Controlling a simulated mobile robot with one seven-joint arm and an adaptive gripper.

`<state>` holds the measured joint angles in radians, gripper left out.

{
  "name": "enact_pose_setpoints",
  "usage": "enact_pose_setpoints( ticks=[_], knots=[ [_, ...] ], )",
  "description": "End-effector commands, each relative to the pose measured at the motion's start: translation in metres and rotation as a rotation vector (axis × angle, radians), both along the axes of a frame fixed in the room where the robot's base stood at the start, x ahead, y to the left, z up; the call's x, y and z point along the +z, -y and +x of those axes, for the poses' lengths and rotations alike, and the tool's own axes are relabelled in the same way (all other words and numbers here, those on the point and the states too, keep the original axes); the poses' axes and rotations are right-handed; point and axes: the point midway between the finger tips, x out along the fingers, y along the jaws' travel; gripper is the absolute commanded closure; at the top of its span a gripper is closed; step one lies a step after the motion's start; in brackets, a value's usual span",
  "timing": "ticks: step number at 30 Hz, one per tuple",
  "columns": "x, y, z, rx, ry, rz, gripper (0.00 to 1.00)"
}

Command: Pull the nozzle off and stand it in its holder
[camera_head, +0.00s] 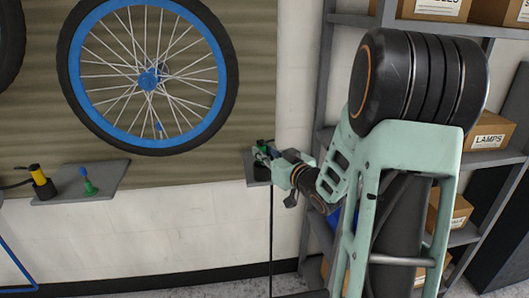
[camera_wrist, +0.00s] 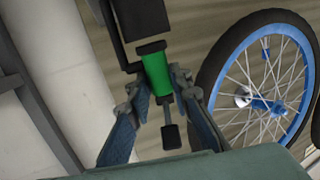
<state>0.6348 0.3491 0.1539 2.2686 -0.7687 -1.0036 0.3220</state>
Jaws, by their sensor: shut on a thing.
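A green nozzle (camera_wrist: 157,74) with a black collar and a thin stem ending in a black tab shows in the wrist view. It lies between the fingers of my gripper (camera_wrist: 158,92), which is shut on it. A dark block, perhaps the holder (camera_wrist: 141,18), is close beside its collar; I cannot tell whether they touch. In the head view my gripper (camera_head: 268,157) is at a small grey shelf right of the wheel, by a dark holder-like piece (camera_head: 262,172). The green nozzle is mostly hidden there.
A wheel (camera_head: 149,79) with a blue rim hangs on the wall panel, left of my gripper. A grey shelf (camera_head: 108,180) at left carries a yellow and black piece (camera_head: 40,181) and a green piece with a blue top (camera_head: 89,182). Shelving with boxes (camera_head: 487,137) stands at right.

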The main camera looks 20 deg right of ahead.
Motion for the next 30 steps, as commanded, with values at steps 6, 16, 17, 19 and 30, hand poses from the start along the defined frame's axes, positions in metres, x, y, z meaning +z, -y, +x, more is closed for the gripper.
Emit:
enact_pose_setpoints(
  ticks=[6,16,17,19,30],
  knots=[
    [-0.003,0.0,0.0,0.0,0.001,0.0,1.0],
    [-0.014,0.0,0.0,0.0,0.001,0.0,1.0],
    [-0.014,0.0,0.0,0.0,0.001,0.0,1.0],
    [-0.015,0.0,0.0,0.0,0.001,0.0,1.0],
    [-0.015,0.0,0.0,0.0,0.001,0.0,0.66]
  ],
)
